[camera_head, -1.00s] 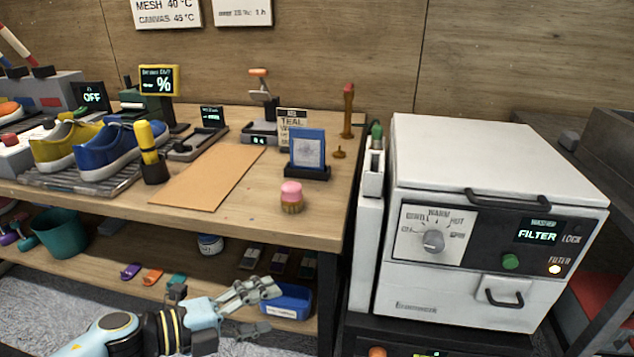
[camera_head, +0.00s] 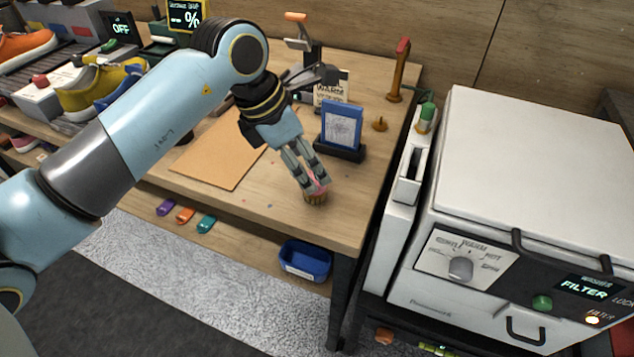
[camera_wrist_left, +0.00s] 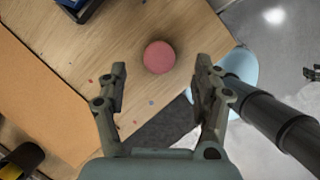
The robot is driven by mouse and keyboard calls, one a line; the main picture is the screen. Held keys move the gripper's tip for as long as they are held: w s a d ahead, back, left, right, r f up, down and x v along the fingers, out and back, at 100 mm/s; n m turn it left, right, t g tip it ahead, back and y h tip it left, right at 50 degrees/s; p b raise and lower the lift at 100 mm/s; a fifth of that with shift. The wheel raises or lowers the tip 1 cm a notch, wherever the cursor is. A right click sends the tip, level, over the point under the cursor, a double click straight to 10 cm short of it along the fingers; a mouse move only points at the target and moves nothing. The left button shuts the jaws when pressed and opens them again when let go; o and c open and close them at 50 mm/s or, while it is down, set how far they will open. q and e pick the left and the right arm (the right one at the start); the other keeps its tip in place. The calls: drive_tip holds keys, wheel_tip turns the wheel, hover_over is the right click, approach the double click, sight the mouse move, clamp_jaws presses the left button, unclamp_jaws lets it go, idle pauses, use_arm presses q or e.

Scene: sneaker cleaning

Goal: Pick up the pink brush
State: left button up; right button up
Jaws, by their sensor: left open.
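The pink brush (camera_head: 316,195) stands on the wooden table near its front right corner, with a pink top and a brown base. In the left wrist view its round pink top (camera_wrist_left: 159,57) shows between and just beyond the two fingers. My left gripper (camera_head: 311,186) is open and points down at the brush; its fingers partly cover the brush in the head view. In the left wrist view the open fingers (camera_wrist_left: 160,75) stand apart on either side, with a visible gap to the brush.
A blue framed pad on a black stand (camera_head: 342,128) is just behind the brush. A brown mat (camera_head: 222,150) lies to its left. The white washer (camera_head: 540,180) stands to the right of the table. A blue bin (camera_head: 305,261) sits on the lower shelf.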

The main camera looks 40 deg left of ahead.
sight(313, 176)
use_arm(q)
drive_tip(key=shift+w+f, duration=0.15)
drive_tip(key=shift+f, duration=0.2)
drive_tip(key=x, duration=0.3)
drive_tip(key=shift+d+f+p, duration=0.1)
drive_tip(key=shift+f+p, duration=0.25)
drive_tip(key=shift+w+d+f, duration=0.1)
drive_tip(key=shift+w+f, duration=0.1)
drive_tip(key=shift+f, duration=0.25)
drive_tip(key=shift+c, duration=1.3)
drive_tip(key=c, duration=1)
drive_tip(key=shift+o, duration=0.2)
use_arm(e)
drive_tip(key=shift+w+r, duration=0.4)
drive_tip(key=shift+w, duration=0.25)
use_arm(q)
drive_tip(key=shift+r, duration=0.1)
use_arm(e)
drive_tip(key=shift+r, duration=0.1)
